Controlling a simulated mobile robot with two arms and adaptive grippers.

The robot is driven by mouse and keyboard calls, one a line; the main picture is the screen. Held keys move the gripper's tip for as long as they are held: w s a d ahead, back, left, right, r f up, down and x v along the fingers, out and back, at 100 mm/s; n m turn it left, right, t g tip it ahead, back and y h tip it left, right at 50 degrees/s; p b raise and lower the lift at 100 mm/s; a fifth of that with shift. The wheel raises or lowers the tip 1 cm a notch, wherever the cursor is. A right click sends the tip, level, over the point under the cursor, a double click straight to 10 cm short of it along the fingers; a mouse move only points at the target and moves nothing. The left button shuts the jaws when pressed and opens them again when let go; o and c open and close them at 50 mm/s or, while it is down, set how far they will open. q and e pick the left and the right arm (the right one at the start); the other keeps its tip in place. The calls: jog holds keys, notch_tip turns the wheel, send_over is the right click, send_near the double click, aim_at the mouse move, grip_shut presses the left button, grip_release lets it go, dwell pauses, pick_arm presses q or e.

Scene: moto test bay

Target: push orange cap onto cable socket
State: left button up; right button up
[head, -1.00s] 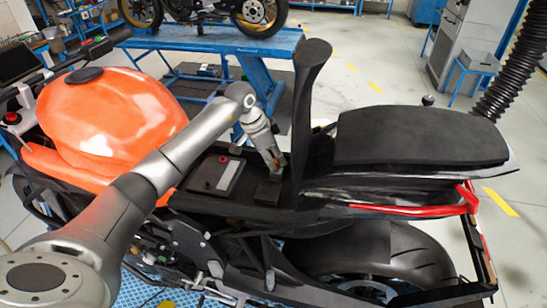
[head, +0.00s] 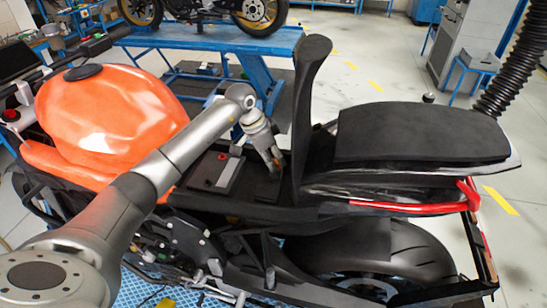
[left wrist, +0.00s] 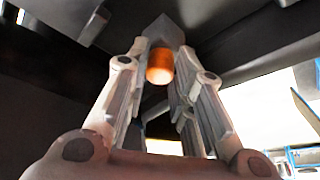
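My left gripper (head: 275,163) reaches down into the open bay between the orange fuel tank and the black seat. In the left wrist view its fingertips (left wrist: 163,60) are closed in on both sides of a small orange cap (left wrist: 160,66). A grey block-like part (left wrist: 165,32) lies just beyond the cap and may be the socket; the cap hides part of it. In the head view a black block (head: 268,188) sits right below the fingertips. I cannot tell whether the cap touches it. My right gripper is not in view.
An upright black panel (head: 309,110) stands just right of the gripper. The black seat (head: 420,135) is beyond it. The orange tank (head: 110,115) is at left. A dark box with a red terminal (head: 217,172) lies left of the block. Dark bay walls crowd the wrist view.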

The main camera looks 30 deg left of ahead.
pick_arm(q)
jog(key=o, duration=0.4)
jog(key=shift+r, duration=0.1)
jog(key=v, duration=1.2)
jog(key=shift+s, duration=0.1)
